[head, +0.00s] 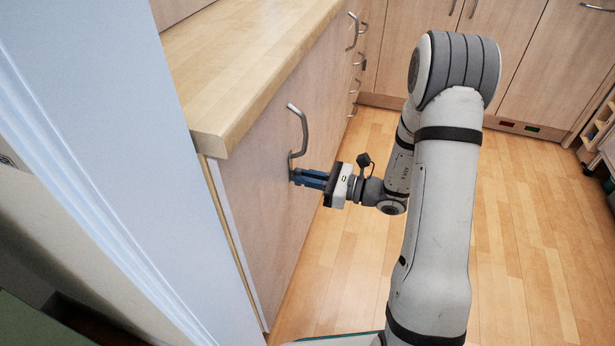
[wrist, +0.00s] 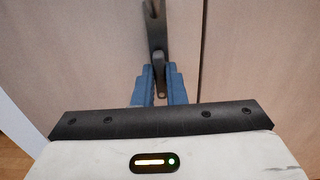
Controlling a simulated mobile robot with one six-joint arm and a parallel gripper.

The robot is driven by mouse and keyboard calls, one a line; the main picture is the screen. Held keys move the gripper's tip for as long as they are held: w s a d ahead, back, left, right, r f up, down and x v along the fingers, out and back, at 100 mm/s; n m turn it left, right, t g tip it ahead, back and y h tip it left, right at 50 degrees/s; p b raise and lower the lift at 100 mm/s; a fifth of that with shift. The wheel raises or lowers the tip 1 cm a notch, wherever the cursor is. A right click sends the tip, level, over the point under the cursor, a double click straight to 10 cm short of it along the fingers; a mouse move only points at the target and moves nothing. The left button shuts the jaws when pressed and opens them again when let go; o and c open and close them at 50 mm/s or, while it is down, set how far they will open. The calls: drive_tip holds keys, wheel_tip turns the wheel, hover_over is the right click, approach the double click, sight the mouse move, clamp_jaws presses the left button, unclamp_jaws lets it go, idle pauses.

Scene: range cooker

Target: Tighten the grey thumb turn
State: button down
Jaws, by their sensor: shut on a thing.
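The grey thumb turn (wrist: 158,72) shows in the wrist view as a small dark piece between my blue fingers, just below a metal bar handle. My gripper (wrist: 159,80) is shut on it, with one finger on each side. In the head view my gripper (head: 294,178) reaches left to the wooden cabinet front (head: 265,215), with its fingertips at the front just below the handle. The thumb turn is hidden by the fingers there. Its exact angle is hard to tell.
The bar handle (head: 303,128) stands out from the front just above my fingers; it also shows in the wrist view (wrist: 154,30). A wooden worktop (head: 240,60) overhangs above. A pale blue panel edge (head: 110,150) is at left. The wooden floor (head: 530,230) at right is clear.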

drive_tip(key=shift+a+r+m+p, duration=0.15)
drive_tip(key=shift+m+p, duration=0.25)
drive_tip(key=shift+p, duration=0.35)
drive_tip(key=m+p, duration=0.2)
drive_tip(key=p, duration=0.2)
drive_tip(key=shift+r+m, duration=0.2)
drive_tip(key=shift+m, duration=0.2)
drive_tip(key=shift+w+f+m+p, duration=0.1)
drive_tip(key=shift+f+m+p, duration=0.15)
drive_tip(key=shift+m+p, duration=2.75)
drive_tip(key=shift+s+f+m+p, duration=0.1)
drive_tip(key=shift+f+m+p, duration=0.2)
drive_tip(key=shift+m+p, duration=2.75)
drive_tip(key=shift+w+f+m+p, duration=0.1)
drive_tip(key=shift+f+m+p, duration=0.15)
drive_tip(key=shift+m+p, duration=2.75)
drive_tip(key=shift+m+b, duration=1.05)
drive_tip(key=shift+m, duration=0.2)
drive_tip(key=c, duration=1.5)
unclamp_jaws()
drive_tip(key=shift+w, duration=0.1)
